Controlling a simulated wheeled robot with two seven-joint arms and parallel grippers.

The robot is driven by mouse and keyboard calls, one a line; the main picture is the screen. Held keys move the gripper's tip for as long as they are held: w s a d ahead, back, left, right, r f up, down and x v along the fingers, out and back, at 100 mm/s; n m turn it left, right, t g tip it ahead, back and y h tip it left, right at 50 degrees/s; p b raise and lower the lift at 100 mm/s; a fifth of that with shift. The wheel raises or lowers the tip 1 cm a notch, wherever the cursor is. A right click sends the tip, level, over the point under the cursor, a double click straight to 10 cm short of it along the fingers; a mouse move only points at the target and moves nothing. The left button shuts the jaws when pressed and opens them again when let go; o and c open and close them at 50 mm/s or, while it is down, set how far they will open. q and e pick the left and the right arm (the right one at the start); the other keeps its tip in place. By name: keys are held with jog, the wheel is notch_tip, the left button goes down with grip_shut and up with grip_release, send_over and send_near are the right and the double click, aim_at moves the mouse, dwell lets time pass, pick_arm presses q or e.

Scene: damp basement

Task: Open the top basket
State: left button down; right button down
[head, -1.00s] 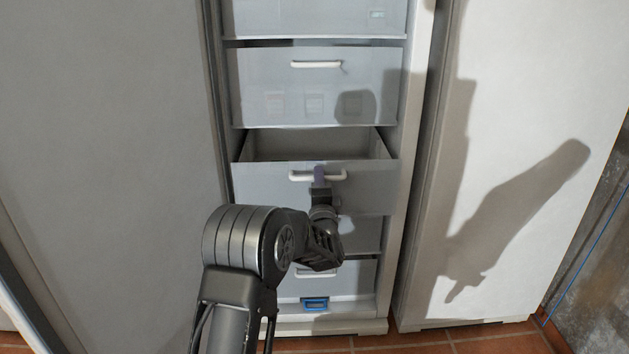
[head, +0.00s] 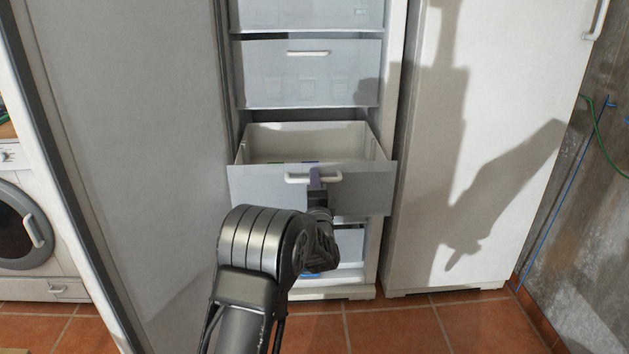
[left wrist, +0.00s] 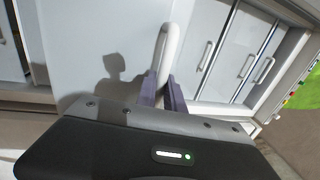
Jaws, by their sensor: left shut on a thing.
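The freezer holds a stack of grey-white baskets with white bar handles. One basket (head: 255,195), in the middle of the head view, is pulled out, and its empty-looking inside shows. My left gripper (head: 316,180) is shut on that basket's white handle (head: 298,179). In the left wrist view its purple fingers (left wrist: 162,92) close around the handle (left wrist: 168,50). A shut basket (head: 309,75) with its own handle sits above, and another shut front (head: 310,14) sits higher, cut off by the picture's top. My left arm hides part of the lower baskets. My right gripper is not in view.
The open freezer door (head: 140,130) stands to the left. A closed white appliance (head: 500,110) stands close on the right. A washing machine (head: 28,225) is at the far left. Tiled floor (head: 390,325) shows in front.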

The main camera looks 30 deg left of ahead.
pick_arm(q)
jog(key=c, duration=1.5)
grip_release()
jog(key=shift+o, duration=0.2)
jog(key=v, duration=0.7)
jog(key=shift+s+d+p, duration=0.2)
jog(key=shift+s+p, duration=0.1)
jog(key=shift+p, duration=0.1)
